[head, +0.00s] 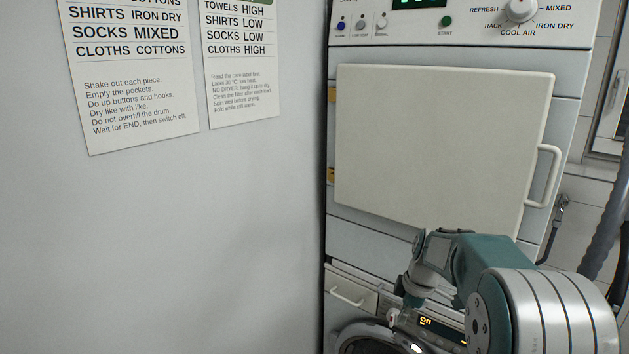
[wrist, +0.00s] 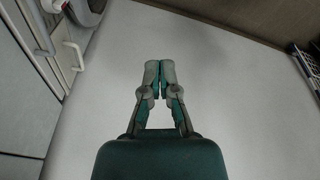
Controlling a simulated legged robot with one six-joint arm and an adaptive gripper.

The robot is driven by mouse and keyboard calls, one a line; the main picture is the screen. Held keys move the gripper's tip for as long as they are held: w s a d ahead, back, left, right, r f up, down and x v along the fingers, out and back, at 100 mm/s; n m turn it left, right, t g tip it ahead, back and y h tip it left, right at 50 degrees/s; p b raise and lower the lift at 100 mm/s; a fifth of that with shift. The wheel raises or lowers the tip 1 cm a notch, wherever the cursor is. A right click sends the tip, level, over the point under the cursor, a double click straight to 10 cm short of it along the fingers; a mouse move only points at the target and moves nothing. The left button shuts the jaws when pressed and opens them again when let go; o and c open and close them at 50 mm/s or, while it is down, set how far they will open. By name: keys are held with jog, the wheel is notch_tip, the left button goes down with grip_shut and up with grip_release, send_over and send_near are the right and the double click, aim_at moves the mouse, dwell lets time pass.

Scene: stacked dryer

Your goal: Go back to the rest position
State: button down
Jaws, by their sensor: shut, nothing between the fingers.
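My gripper (wrist: 160,66) shows in the wrist view with its two fingertips together and nothing between them. Behind it in that view is a plain pale surface. In the head view my arm reaches in from the lower right, in front of the lower part of the stack. The gripper's fingers are hard to make out there. The dryer door (head: 440,140) is a cream panel with a white handle (head: 543,177) on its right side. It looks closed or nearly so; I cannot tell which. My arm covers its lower right edge.
The dryer's control panel (head: 470,22) with a knob (head: 520,9) is above the door. A washer with a drawer (head: 350,293) and a small display reading "Off" (head: 426,321) is below. Two printed sheets (head: 130,70) hang on the wall at left. A grey hose (head: 608,225) is at right.

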jog(key=s+a+r+m+t, duration=0.1)
jog(key=s+a+r+m, duration=0.15)
jog(key=s+r, duration=0.45)
jog(key=s+a+r+m+t+h, duration=0.1)
jog(key=s+r+m+t, duration=0.1)
jog(key=s+m, duration=0.4)
jog(key=s+a+r+m+t+h, duration=0.1)
jog(key=s+m, duration=0.5)
jog(key=s, duration=1.1)
jog(key=shift+s+r+t, duration=0.15)
jog(key=shift+r+t, duration=0.25)
jog(key=shift+r, duration=0.2)
